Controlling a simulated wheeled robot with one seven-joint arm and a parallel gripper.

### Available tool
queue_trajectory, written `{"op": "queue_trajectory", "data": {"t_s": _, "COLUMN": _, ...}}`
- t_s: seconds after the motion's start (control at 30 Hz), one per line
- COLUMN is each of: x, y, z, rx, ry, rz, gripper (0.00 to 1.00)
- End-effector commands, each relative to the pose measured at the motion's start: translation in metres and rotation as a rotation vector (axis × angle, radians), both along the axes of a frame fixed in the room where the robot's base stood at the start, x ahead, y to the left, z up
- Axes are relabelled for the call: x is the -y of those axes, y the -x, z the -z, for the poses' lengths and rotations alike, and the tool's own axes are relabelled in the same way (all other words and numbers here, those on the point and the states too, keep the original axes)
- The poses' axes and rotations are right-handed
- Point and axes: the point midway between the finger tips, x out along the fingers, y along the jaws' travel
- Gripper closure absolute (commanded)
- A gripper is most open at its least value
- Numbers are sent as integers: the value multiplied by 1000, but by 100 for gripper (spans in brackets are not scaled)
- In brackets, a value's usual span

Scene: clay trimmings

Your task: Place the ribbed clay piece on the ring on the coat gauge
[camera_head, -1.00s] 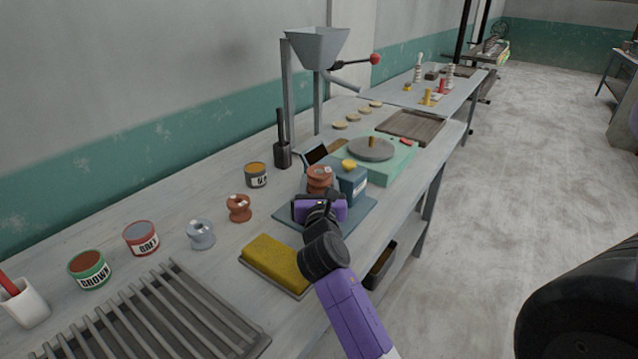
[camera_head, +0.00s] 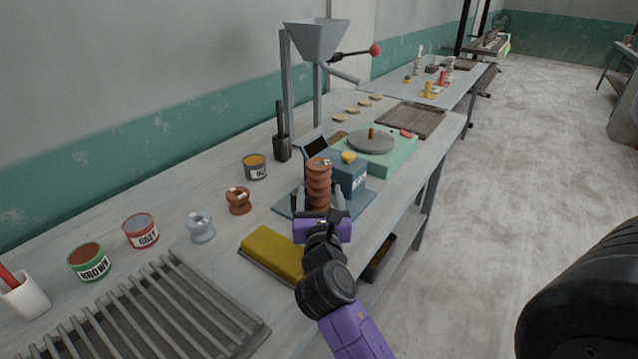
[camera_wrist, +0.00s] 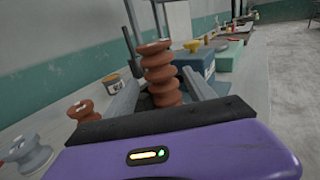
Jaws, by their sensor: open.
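The ribbed clay piece (camera_head: 319,184) is a reddish-brown stack of rounded ribs. It stands upright on the blue base (camera_head: 362,205) of the coat gauge (camera_head: 349,177), beside its blue box with a yellow knob. The ring under the piece is hidden, so I cannot tell how well it is centred. My gripper (camera_head: 322,214) is open, low at the near side of the piece. In the wrist view the ribbed piece (camera_wrist: 160,75) shows in the gap between the two spread fingers, with no clear contact. Its foot is partly hidden in the head view.
A yellow sponge (camera_head: 272,256) lies left of my gripper. A brown spool (camera_head: 239,200), a grey-blue spool (camera_head: 201,227) and glaze tins (camera_head: 141,231) stand further left. A green turntable (camera_head: 375,150) is behind the gauge. The bench's front edge is close on the right.

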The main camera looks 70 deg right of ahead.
Motion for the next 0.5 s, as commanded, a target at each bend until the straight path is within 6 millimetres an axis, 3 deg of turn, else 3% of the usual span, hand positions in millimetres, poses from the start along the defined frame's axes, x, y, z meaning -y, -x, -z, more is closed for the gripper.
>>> {"op": "queue_trajectory", "data": {"t_s": 0.2, "x": -26, "y": 11, "z": 1, "rx": 0, "ry": -1, "rz": -2, "gripper": 37}}
{"op": "queue_trajectory", "data": {"t_s": 0.5, "x": -32, "y": 14, "z": -1, "rx": 1, "ry": 1, "rz": 0, "gripper": 37}}
